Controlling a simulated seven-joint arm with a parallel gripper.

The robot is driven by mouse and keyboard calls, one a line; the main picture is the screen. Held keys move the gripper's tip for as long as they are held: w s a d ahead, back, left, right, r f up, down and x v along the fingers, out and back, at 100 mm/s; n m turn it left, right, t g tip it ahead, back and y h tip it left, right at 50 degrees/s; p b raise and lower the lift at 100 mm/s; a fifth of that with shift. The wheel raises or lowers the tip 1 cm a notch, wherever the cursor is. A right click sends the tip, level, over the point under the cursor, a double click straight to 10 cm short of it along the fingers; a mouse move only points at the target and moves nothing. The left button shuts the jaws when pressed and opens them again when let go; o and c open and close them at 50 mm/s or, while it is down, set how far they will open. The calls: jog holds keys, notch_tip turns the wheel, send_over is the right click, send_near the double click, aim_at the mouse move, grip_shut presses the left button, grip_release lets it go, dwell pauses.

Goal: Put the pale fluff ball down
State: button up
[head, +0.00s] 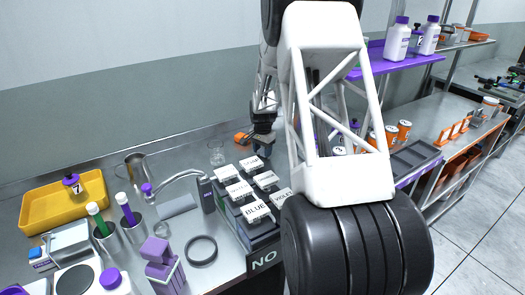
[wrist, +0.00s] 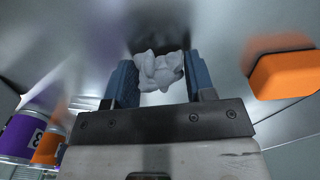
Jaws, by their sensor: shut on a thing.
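The pale fluff ball (wrist: 160,70) is a light grey, crumpled lump between the two blue fingers of my gripper (wrist: 159,82) in the wrist view. The fingers are shut on it from both sides. Bare shiny metal surface shows around and beyond it; I cannot tell how high it is held. In the head view my gripper (head: 262,147) points down at the back of the steel counter, behind the row of labelled blocks. The ball cannot be made out there.
An orange object (wrist: 284,75) lies right of my gripper in the wrist view and left of it in the head view (head: 242,138). A glass beaker (head: 216,153) and labelled blocks (head: 240,190) stand near. Purple and orange containers (wrist: 22,133) show at lower left in the wrist view.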

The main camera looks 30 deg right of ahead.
aim_at(263, 149)
jog(key=shift+f, duration=0.15)
jog(key=o, duration=0.9)
notch_tip(263, 149, up, 12)
jog(key=shift+r, duration=0.15)
dwell(0.4)
